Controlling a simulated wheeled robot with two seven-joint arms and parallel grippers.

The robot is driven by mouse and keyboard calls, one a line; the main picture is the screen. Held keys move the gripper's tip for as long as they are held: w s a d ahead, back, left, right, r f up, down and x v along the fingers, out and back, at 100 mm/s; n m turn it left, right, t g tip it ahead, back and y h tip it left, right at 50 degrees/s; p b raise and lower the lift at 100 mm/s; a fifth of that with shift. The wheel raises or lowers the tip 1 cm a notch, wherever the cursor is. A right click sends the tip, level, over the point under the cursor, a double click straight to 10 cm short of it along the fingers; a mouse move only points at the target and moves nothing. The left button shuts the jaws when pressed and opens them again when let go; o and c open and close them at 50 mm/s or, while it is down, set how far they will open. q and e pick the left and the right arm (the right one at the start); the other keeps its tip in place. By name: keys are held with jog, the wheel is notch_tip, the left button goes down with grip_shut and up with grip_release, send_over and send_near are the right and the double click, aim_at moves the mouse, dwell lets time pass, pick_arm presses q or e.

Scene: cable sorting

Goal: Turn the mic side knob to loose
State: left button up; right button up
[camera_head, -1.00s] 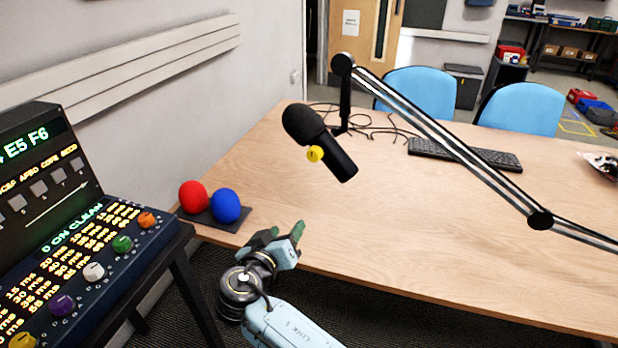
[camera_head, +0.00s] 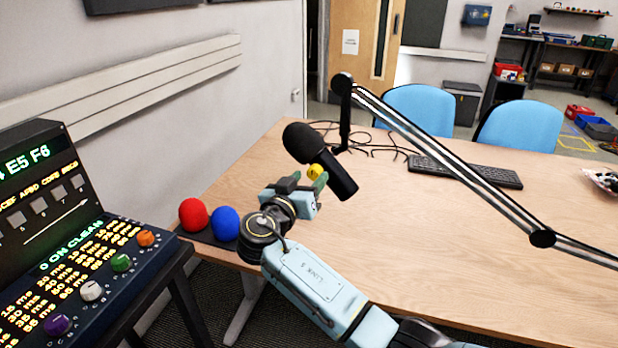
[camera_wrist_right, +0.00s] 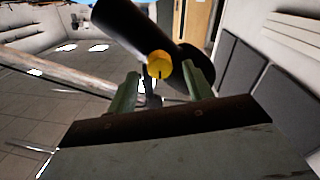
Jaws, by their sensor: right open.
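The black microphone (camera_head: 330,170) hangs tilted from its boom arm (camera_head: 440,150) above the table. Its yellow side knob (camera_head: 315,172) faces my right gripper (camera_head: 306,183), which is just beside it at the lower left. In the right wrist view the yellow knob (camera_wrist_right: 159,64) shows a dark line on its face and appears ahead of and between the two green fingertips. The right gripper (camera_wrist_right: 162,82) is open there, with a gap between its fingers and no visible grip on the knob. The microphone body (camera_wrist_right: 140,35) lies behind the knob. My left gripper is out of view.
Red (camera_head: 193,214) and blue (camera_head: 226,223) balls sit on a dark base at the table's (camera_head: 400,250) left edge. A control panel (camera_head: 80,260) with coloured knobs stands at left. A keyboard (camera_head: 465,171) and cables lie behind the microphone. The table's front is clear.

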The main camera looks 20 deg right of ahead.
jog(key=shift+w+d, duration=0.35)
jog(key=shift+w, duration=0.05)
jog(key=c, duration=1)
